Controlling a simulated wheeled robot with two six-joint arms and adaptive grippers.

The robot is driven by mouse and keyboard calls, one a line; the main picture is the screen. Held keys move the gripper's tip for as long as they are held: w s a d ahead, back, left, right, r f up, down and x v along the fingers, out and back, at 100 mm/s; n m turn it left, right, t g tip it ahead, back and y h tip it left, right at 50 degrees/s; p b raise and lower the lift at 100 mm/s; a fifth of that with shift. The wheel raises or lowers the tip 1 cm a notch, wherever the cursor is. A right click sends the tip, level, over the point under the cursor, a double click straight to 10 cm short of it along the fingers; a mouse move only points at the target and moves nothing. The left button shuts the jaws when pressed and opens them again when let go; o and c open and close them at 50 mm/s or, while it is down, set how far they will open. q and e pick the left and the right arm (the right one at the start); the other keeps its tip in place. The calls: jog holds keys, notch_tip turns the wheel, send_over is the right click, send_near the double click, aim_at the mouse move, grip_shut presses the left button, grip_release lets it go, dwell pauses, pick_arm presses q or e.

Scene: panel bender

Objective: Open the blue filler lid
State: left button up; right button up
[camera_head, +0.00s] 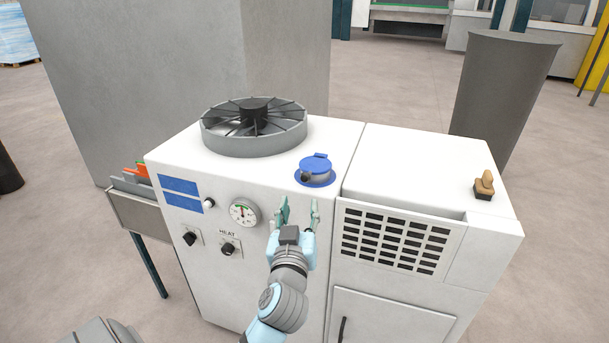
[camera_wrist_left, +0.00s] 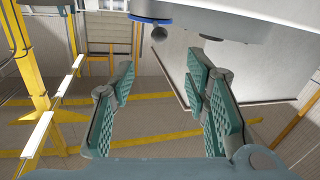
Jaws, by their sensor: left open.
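The blue filler lid (camera_head: 314,162) sits on a short grey neck with a blue base ring, on the white machine top behind the front edge. It looks closed. A small dark knob (camera_head: 306,177) shows at its front left. In the left wrist view a blue rim (camera_wrist_left: 150,20) and a round knob (camera_wrist_left: 160,33) show at the top, beyond the fingertips. My left gripper (camera_head: 299,205) is open and empty, in front of the machine just below the lid, apart from it. It also shows in the left wrist view (camera_wrist_left: 162,78). My right gripper is not in view.
A round grey fan housing (camera_head: 254,128) stands left of the lid. A gauge (camera_head: 244,212) and knobs are on the front panel. A vent grille (camera_head: 395,238) is at the right. A brown-handled switch (camera_head: 484,184) stands on the right top. The white top around the lid is clear.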

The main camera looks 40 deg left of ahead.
aim_at(305, 180)
pick_arm(q)
jog(key=x, duration=1.3)
jog(key=shift+w+a+f+p, duration=0.1)
jog(key=shift+w+p, duration=0.2)
jog(key=shift+w, duration=0.05)
grip_shut()
